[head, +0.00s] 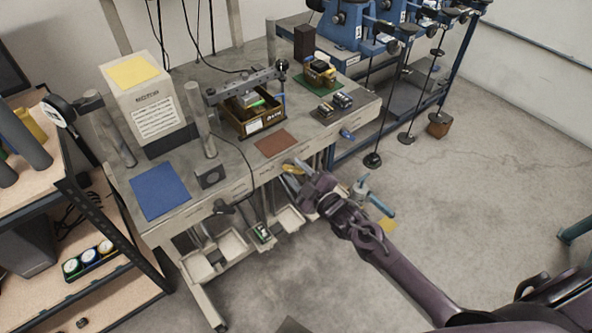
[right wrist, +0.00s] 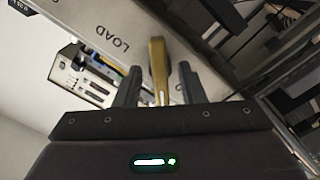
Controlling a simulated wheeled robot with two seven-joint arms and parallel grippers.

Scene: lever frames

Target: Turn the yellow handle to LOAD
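The yellow handle (head: 291,169) is at the front edge of the workbench (head: 215,199), right of the middle. In the right wrist view the yellow handle (right wrist: 158,68) stands between my fingers, with the word LOAD (right wrist: 113,40) printed on the pale panel to its left. My right gripper (head: 299,171) reaches the handle from the lower right. In the wrist view its fingers (right wrist: 160,84) are apart, one on each side of the handle, with visible gaps. The handle's far end and pivot are partly hidden. My left gripper is not in view.
On the bench are a blue mat (head: 160,191), a brown mat (head: 275,143), a parts tray (head: 261,122) and a white box (head: 150,105). White bins (head: 233,243) hang below. A blue-handled tool (head: 378,206) is close to my right wrist. Open floor lies to the right.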

